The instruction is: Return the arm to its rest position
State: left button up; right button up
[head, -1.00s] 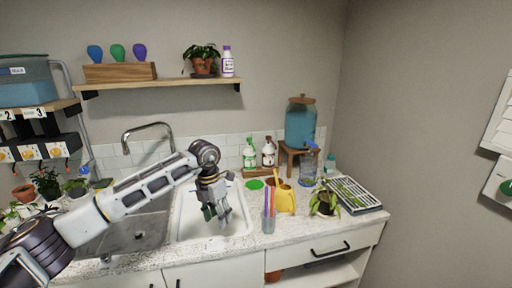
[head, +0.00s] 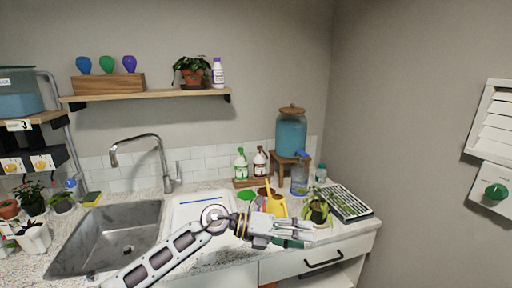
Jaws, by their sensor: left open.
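My left arm reaches in from the bottom left across the front of the counter (head: 205,262). My left gripper (head: 300,233) points right and is open, with nothing between its fingers. It hangs over the counter's front edge, in front of the yellow watering can (head: 278,207) and the drooping potted plant (head: 318,210). The gripper and wrist hide part of the cup of coloured sticks and the counter there. My right gripper does not show.
The steel sink (head: 110,238) and a white basin (head: 195,205) lie to the left, with a tall faucet (head: 150,140) behind. A slatted tray (head: 347,202) is at the right. A blue water dispenser (head: 291,133) stands on a wooden stand at the back. A wall shelf (head: 150,95) hangs above.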

pick_arm(q)
notch_tip(320, 180, up, 8)
jog(key=w+a+n+t+h, duration=0.1)
jog(key=w+n+t+h, duration=0.1)
jog(key=n+t+h, duration=0.45)
jog(key=w+a+n+t+y, duration=0.4)
jog(key=a+n+t+y, duration=0.3)
jog(key=n+t, duration=0.5)
jog(key=s+a+f+n+g+y, duration=0.2)
jog(key=a+f+n+g+y, duration=0.1)
jog(key=a+f+n+y, duration=1.3)
jog(key=s+a+f+n+g, duration=0.2)
jog(key=s+a+f+g, duration=0.15)
jog(key=s+f, duration=0.4)
jog(key=s+a+f+n+g+h, duration=0.1)
jog(key=s+a+f+g, duration=0.25)
jog(key=s+f, duration=0.4)
jog(key=s+a+f+n+g, duration=0.25)
jog(key=s+f+g, duration=0.25)
jog(key=s, duration=0.4)
notch_tip(320, 180, down, 32)
jog(key=s+a, duration=0.2)
jog(key=s+a+f+g, duration=0.1)
jog(key=s+a+f, duration=0.2)
jog(key=s+f, duration=0.7)
jog(key=s+a+f+m+g, duration=0.1)
jog(key=s+a+f, duration=0.2)
jog(key=s+f, duration=0.7)
jog(key=shift+s+a+y, duration=0.35)
jog(key=shift+s, duration=0.15)
